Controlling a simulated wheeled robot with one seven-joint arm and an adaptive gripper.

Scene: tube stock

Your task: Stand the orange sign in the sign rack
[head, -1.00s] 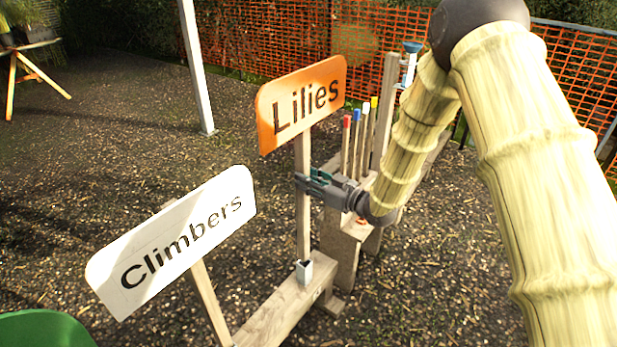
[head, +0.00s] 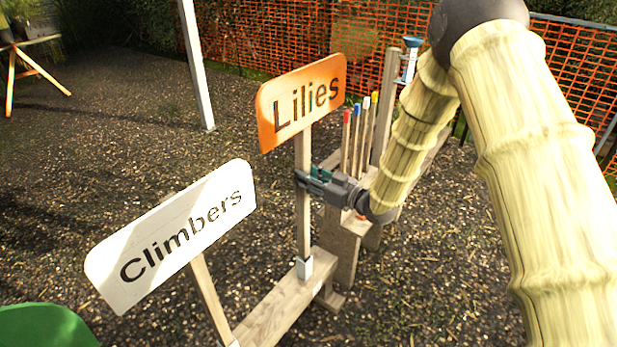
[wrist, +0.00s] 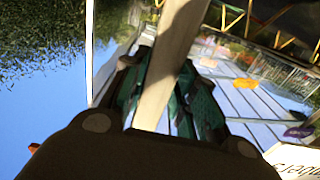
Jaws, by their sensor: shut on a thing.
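The orange sign (head: 301,101), lettered "Lilies", is upright on a pale wooden post (head: 303,215). My gripper (head: 308,182) is shut around that post below the board. In the wrist view the post (wrist: 168,65) runs between my green-padded fingers (wrist: 165,100). The sign rack is a low wooden beam (head: 275,305) with small metal sockets. The lower end of the post meets a socket (head: 304,267); I cannot tell how deep it sits. A white sign (head: 172,236), lettered "Climbers", stands tilted at the rack's near end.
Several stakes with coloured tips (head: 357,140) stand in a wooden holder just behind my gripper. A white pole (head: 196,70) rises at the back left. A green rounded object (head: 45,325) is at the lower left. Orange mesh fencing (head: 270,50) closes the back. Open gravel lies left.

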